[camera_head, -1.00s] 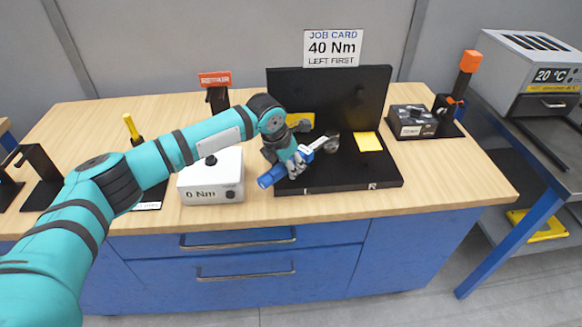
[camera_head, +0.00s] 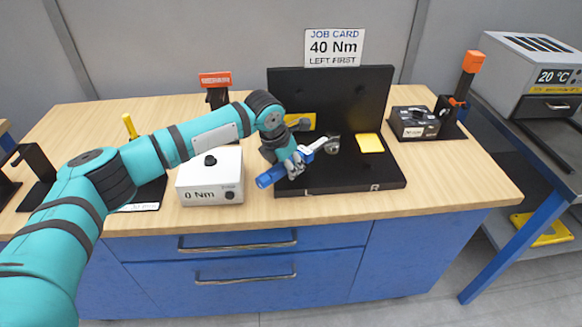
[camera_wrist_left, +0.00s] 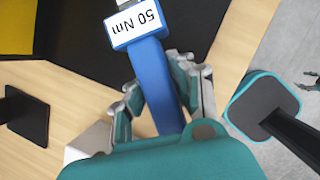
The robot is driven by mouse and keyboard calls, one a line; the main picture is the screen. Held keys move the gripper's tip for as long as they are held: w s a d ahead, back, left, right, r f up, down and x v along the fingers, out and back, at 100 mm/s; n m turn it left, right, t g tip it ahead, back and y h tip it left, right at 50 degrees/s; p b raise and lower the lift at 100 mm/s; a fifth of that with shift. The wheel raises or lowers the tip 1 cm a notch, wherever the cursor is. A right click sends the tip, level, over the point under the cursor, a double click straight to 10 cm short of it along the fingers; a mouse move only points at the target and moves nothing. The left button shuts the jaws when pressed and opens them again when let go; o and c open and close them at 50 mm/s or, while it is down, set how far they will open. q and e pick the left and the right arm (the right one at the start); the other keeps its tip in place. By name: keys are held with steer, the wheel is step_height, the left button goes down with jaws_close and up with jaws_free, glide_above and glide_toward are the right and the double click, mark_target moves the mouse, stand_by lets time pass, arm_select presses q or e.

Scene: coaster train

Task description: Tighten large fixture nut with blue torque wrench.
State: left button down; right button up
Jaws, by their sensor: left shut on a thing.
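My left gripper (camera_head: 292,163) is shut on the handle of the blue torque wrench (camera_head: 268,179). In the left wrist view the fingers (camera_wrist_left: 165,95) close around the blue handle (camera_wrist_left: 152,75), and its label reads 50 Nm. The wrench points right and away, with its silver head at a grey round part (camera_head: 333,143), probably the large nut, on the black fixture (camera_head: 340,184). I cannot tell whether the head is seated on it. Small finger-like parts at the right edge of the left wrist view (camera_wrist_left: 312,80) may be my right gripper.
A job card (camera_head: 335,47) reads 40 Nm, left first. A white box (camera_head: 210,185) showing 0 Nm stands left of the fixture. A yellow square (camera_head: 370,143) lies on the fixture. A dark device (camera_head: 414,122) and an orange-topped tool (camera_head: 470,66) stand right. Bench front right is clear.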

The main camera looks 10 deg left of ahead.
arm_select(q)
steer(key=shift+a, duration=0.1)
stand_by(0.5)
steer(key=shift+w+r+p, duration=0.1)
steer(key=shift+r+p, duration=0.5)
steer(key=shift+p, duration=0.15)
steer(key=shift+a+r+p, duration=0.1)
steer(key=shift+r+p, duration=0.55)
steer(key=shift+r, duration=0.3)
steer(key=shift+r+p, duration=0.7)
steer(key=shift+r, duration=0.1)
